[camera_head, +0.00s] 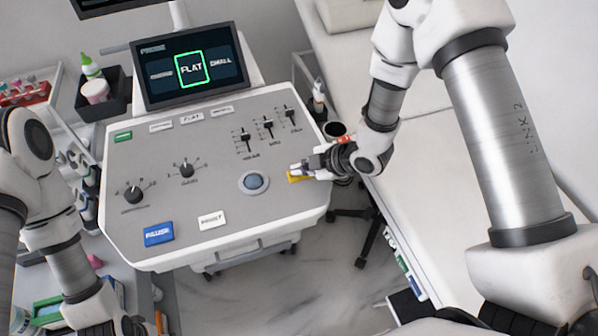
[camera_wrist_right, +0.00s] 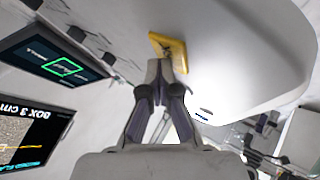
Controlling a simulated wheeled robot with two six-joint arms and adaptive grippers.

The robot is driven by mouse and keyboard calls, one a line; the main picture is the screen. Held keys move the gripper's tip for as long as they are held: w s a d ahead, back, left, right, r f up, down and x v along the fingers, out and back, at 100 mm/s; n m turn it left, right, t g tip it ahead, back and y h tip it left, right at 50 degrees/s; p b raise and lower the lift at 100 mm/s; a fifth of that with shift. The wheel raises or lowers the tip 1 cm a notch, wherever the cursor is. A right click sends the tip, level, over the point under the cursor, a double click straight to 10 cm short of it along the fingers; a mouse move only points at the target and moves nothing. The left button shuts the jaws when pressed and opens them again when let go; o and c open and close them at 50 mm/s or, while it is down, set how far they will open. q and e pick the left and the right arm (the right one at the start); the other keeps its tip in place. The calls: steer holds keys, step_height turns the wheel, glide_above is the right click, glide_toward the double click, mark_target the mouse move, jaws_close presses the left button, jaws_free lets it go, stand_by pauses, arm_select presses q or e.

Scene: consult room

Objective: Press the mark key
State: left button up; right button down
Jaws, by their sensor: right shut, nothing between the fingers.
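A yellow key (camera_head: 294,179) lies at the right side of the grey console panel (camera_head: 215,140), right of the round blue trackball; its label is not readable. My right gripper (camera_head: 299,170) is shut and empty, its tips at the yellow key and partly covering it. In the right wrist view the shut fingertips (camera_wrist_right: 165,70) overlap the lower edge of the yellow key (camera_wrist_right: 165,42); I cannot tell whether they touch or press it. My left gripper (camera_head: 135,325) is at the bottom left, cut by the picture edge, away from the panel keys.
The panel carries a blue key (camera_head: 158,234), a white key (camera_head: 212,219), a green key (camera_head: 123,136), knobs, sliders and a trackball (camera_head: 254,182). A screen (camera_head: 190,66) reading "FLAT" stands behind. A white couch (camera_head: 440,190) is on the right.

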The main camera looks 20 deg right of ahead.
steer(key=shift+r+p, duration=0.45)
steer(key=shift+r, duration=0.35)
step_height(320, 180, up, 5)
steer(key=p, duration=0.4)
steer(key=shift+f, duration=0.1)
stand_by(0.4)
